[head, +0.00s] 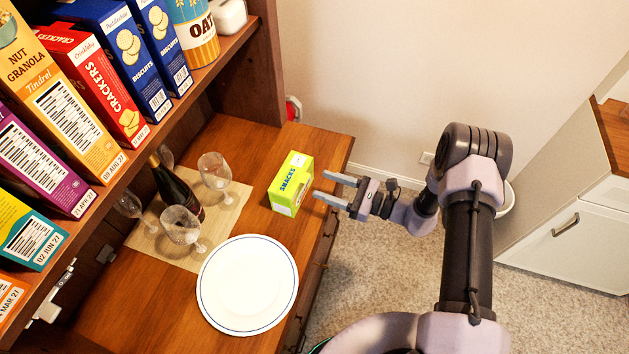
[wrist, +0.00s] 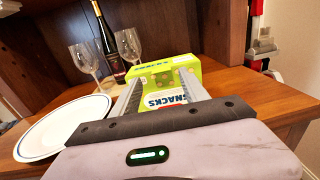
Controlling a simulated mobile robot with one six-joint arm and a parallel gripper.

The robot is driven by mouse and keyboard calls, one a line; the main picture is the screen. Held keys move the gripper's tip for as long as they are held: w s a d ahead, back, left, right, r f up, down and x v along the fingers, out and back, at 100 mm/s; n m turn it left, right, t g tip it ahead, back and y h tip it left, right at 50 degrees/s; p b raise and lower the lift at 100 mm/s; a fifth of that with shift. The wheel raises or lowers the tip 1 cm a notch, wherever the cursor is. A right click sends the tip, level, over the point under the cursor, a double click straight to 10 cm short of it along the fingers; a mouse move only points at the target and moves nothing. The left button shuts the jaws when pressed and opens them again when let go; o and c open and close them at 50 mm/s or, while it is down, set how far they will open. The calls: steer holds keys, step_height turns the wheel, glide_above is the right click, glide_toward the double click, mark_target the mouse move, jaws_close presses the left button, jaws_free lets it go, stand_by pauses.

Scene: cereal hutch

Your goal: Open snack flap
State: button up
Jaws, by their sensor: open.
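A lime-green snacks box (head: 291,184) stands on the wooden counter of the hutch, near its right edge. In the head view my gripper (head: 328,188) is just right of the box, with its two fingers apart and pointing at it. In the wrist view the snacks box (wrist: 170,88) lies straight ahead, and its "SNACKS" face shows between the fingers of my gripper (wrist: 158,88). The gripper is open and holds nothing. I cannot tell whether the fingertips touch the box. The snack flap cannot be made out clearly, and the fingers hide part of the box front.
A dark wine bottle (head: 176,190) and several glasses (head: 215,172) stand on a mat to the left. A shelf of cereal and cracker boxes (head: 97,85) overhangs the counter's left side.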

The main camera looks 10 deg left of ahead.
mark_target(294, 174)
steer(key=x, duration=0.4)
steer(key=shift+w, duration=0.1)
steer(key=shift+c, duration=0.2)
jaws_close()
stand_by(1.1)
